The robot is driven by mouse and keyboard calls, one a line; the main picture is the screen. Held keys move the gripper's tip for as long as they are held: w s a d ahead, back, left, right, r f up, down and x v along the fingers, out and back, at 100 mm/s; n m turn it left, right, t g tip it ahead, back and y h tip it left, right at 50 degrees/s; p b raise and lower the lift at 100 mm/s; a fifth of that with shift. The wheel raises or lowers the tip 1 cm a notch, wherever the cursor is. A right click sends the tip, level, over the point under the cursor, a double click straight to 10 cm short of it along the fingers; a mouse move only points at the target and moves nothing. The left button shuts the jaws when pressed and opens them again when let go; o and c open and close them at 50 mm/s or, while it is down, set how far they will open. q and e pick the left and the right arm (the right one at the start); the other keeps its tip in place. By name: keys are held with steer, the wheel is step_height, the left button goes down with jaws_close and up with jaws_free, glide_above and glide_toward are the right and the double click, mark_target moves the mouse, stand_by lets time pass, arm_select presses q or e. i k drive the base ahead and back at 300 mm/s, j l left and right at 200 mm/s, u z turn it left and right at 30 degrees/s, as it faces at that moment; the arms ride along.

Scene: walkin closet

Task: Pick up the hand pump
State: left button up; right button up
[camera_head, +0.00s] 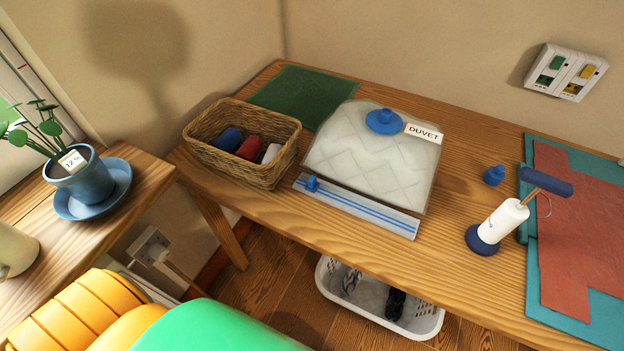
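The hand pump (503,220) stands on the right part of the wooden table. It has a white barrel, a round dark blue foot and a dark blue crossbar handle on a thin rod, with the handle raised above the barrel. In the picture its handle overlaps the teal and red sheets behind it. A thin loop, perhaps a hose, shows beside the rod. Neither of my grippers is in view, and nothing is seen touching the pump.
A small blue cap (493,175) lies behind the pump. Left of it are a clear duvet bag (345,160) with a blue valve, a sealing strip (360,208) and a wicker basket (215,150). A white basket (425,322) sits below. A potted plant (85,180) stands left.

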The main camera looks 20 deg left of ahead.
mark_target(485, 239)
steer(key=j+z, duration=0.2)
steer(key=z, duration=0.25)
steer(key=j+z, duration=0.15)
steer(key=z, duration=0.35)
steer(key=k+j+z, duration=0.15)
steer(key=z, duration=0.3)
steer(key=k+j+z, duration=0.1)
steer(key=z, duration=0.35)
steer(key=k+j+z, duration=0.1)
steer(key=z, duration=0.35)
